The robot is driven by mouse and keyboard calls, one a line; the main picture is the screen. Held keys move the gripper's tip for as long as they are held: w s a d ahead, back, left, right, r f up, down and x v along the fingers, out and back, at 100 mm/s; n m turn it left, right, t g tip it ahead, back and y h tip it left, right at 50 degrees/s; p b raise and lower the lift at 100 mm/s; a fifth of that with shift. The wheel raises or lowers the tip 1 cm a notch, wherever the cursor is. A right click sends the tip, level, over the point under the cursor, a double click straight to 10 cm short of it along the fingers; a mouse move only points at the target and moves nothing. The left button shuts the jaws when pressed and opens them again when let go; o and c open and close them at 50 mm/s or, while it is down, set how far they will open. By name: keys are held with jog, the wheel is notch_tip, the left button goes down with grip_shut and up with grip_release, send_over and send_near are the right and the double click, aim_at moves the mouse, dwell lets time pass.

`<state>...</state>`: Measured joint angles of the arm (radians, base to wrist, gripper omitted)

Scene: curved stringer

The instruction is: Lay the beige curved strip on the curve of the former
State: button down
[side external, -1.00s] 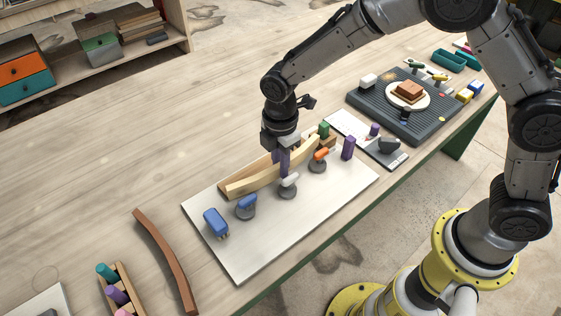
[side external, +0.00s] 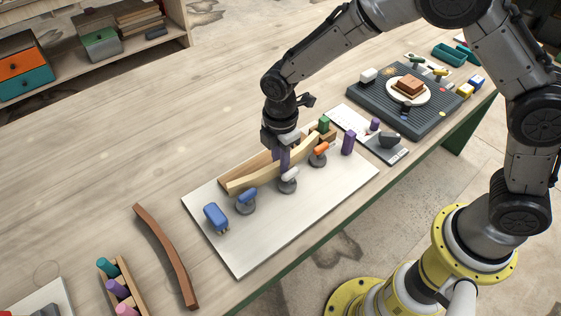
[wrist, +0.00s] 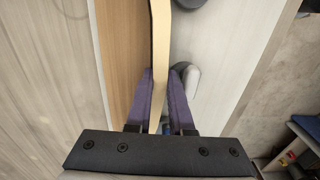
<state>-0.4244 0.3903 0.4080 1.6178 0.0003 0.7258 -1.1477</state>
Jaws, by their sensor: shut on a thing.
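The beige curved strip (side external: 250,181) is in my gripper (side external: 283,161), whose purple fingers are shut on it near its middle. In the wrist view the strip (wrist: 159,45) runs lengthwise between the fingers (wrist: 161,80). The wooden former (side external: 234,173) lies on the white board just behind the strip; in the wrist view the former (wrist: 122,50) is left of the strip. The strip runs along the former's curved front side. I cannot tell whether they touch. My gripper hides part of both.
Several clamps stand on the white board (side external: 250,258) before the strip: blue (side external: 246,196), white (side external: 288,178) and orange (side external: 319,153). A brown curved strip (side external: 166,254) lies left on open table.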

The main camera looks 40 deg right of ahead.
jog(key=shift+r, duration=0.8)
jog(key=shift+f, duration=1.05)
dwell(1.0)
jog(key=c, duration=0.7)
grip_release()
